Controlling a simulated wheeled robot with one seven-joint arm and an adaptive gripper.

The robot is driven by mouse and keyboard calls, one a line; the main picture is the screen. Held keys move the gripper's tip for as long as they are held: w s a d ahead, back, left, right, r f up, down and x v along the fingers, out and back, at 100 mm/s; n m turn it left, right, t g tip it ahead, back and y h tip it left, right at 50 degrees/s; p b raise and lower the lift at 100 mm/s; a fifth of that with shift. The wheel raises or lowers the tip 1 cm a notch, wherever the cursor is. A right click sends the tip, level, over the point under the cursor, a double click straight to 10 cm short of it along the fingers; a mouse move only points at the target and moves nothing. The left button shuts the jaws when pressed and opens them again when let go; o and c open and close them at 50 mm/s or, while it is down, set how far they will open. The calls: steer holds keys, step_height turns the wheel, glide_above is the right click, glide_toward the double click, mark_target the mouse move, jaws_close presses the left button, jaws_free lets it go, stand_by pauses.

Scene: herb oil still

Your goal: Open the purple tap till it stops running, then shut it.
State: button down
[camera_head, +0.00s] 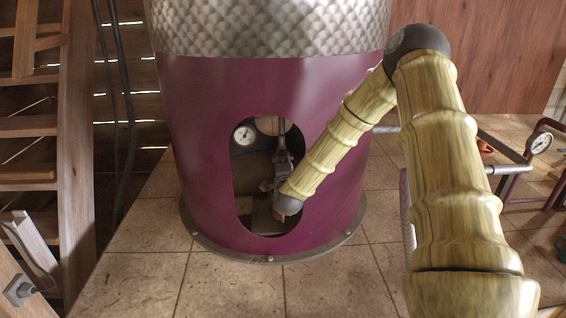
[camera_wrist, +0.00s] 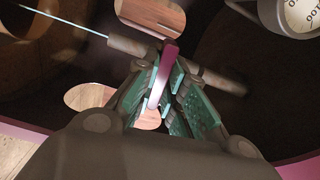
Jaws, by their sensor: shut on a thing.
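The purple tap is a short lever (camera_wrist: 167,62) on a brown pipe (camera_wrist: 127,46) in the wrist view. The lever stands across the pipe. My gripper (camera_wrist: 164,92) has its green-padded fingers shut on the lever from both sides. A thin pale blue stream (camera_wrist: 65,22) runs from the pipe's left end toward a round brown vessel (camera_wrist: 20,22) at the upper left. In the head view, my gripper (camera_head: 282,168) reaches into the oval opening of the big purple still body (camera_head: 200,130). The lever is too small to make out there.
A round dial gauge (camera_head: 244,134) sits inside the opening and shows at the upper right of the wrist view (camera_wrist: 304,14). A wooden ladder (camera_head: 62,150) stands at left; pipes with another gauge (camera_head: 540,143) are at right.

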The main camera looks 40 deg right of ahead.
steer(key=n+b, duration=0.1)
steer(key=n, duration=0.3)
steer(key=shift+f, duration=0.1)
steer(key=n+b, duration=0.1)
steer(key=n, duration=0.3)
steer(key=shift+n, duration=0.4)
steer(key=n+b, duration=0.1)
steer(key=n, duration=0.4)
steer(key=shift+a+f+b, duration=0.1)
steer(key=shift+b, duration=0.25)
steer(key=shift+s+n+b, duration=0.1)
steer(key=shift+n+b, duration=0.25)
steer(key=shift+n, duration=1.25)
steer(key=c, duration=1.5)
jaws_free()
steer(key=v, duration=1.1)
steer(key=shift+s+a, duration=0.2)
steer(key=shift+s, duration=0.2)
